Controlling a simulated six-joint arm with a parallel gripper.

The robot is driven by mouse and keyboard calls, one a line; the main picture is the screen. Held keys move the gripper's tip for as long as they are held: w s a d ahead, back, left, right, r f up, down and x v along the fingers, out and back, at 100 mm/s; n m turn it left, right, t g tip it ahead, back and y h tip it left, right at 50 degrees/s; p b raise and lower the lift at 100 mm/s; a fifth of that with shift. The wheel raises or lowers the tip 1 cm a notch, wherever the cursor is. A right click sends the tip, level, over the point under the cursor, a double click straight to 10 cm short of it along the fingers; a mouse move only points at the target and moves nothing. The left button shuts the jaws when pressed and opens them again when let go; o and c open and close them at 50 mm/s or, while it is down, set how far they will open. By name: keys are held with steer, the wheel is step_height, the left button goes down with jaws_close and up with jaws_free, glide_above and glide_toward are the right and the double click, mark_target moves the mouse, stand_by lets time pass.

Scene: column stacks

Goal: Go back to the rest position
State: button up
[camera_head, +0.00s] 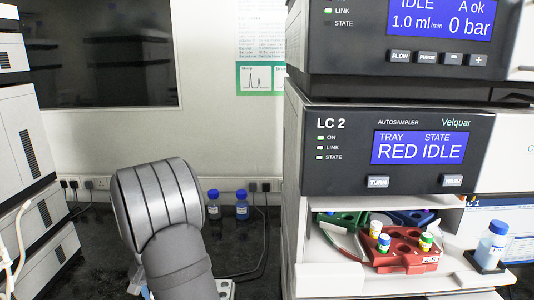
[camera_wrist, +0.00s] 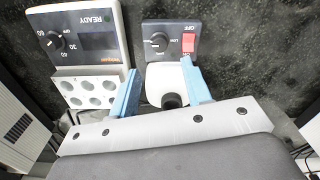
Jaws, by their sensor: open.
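My gripper (camera_wrist: 160,68) shows in the wrist view as two pale blue fingers set wide apart. It is open, with nothing between the fingertips but the view of a small mixer (camera_wrist: 170,42) below or beyond them. The mixer has a dark panel with a dial, a red switch and a white body with a dark round top. In the head view only my dark grey arm links show at the lower left centre; the gripper is hidden there.
A block heater (camera_wrist: 88,45) reading READY, with empty-looking holes, stands left of the mixer. The LC 2 autosampler (camera_head: 310,160) reads RED IDLE; a red tray (camera_head: 365,250) with capped vials sits in its open bay. A blue-capped bottle (camera_head: 491,246) stands at right. Two bottles stand behind my arm.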

step_height(320, 180, down, 8)
steer(key=shift+f, duration=0.2)
steer(key=shift+r, duration=0.1)
stand_by(0.3)
step_height(320, 180, up, 17)
step_height(320, 180, down, 17)
steer(key=shift+f, duration=0.15)
steer(key=n, duration=0.3)
steer(key=shift+n, duration=0.4)
steer(key=n, duration=0.4)
steer(key=shift+n, duration=0.4)
steer(key=n, duration=0.4)
steer(key=shift+n, duration=2.3)
